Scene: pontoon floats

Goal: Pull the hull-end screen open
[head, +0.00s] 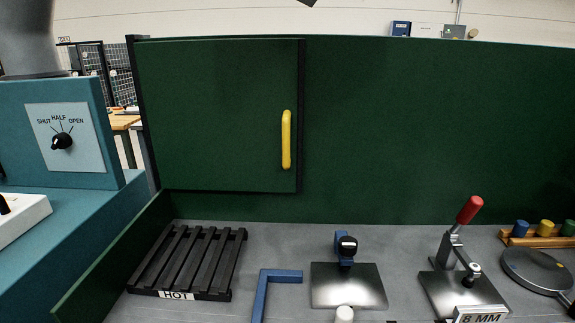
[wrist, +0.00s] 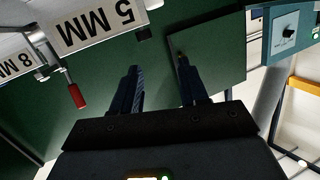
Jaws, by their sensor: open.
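The hull-end screen (head: 215,115) is a dark green hinged-looking panel set in the green wall, at the left of the head view. It looks closed, with a dark strip down its right edge. Its upright yellow handle (head: 286,140) is near that edge. In the wrist view, which is tilted, the screen panel (wrist: 218,58) lies beyond the fingers. My gripper (wrist: 158,64) is open, with nothing between its two dark fingers. The handle is mostly hidden there; a small yellowish spot shows at the right fingertip. How far the fingers are from it I cannot tell.
Below the screen are a black slatted rack (head: 190,262) marked HOT, a blue angle bracket (head: 263,292), a steel plate (head: 345,290) and a red-handled clamp (head: 468,212). A teal box with a SHUT/HALF/OPEN knob (head: 62,142) stands left, its pointer turned leftward.

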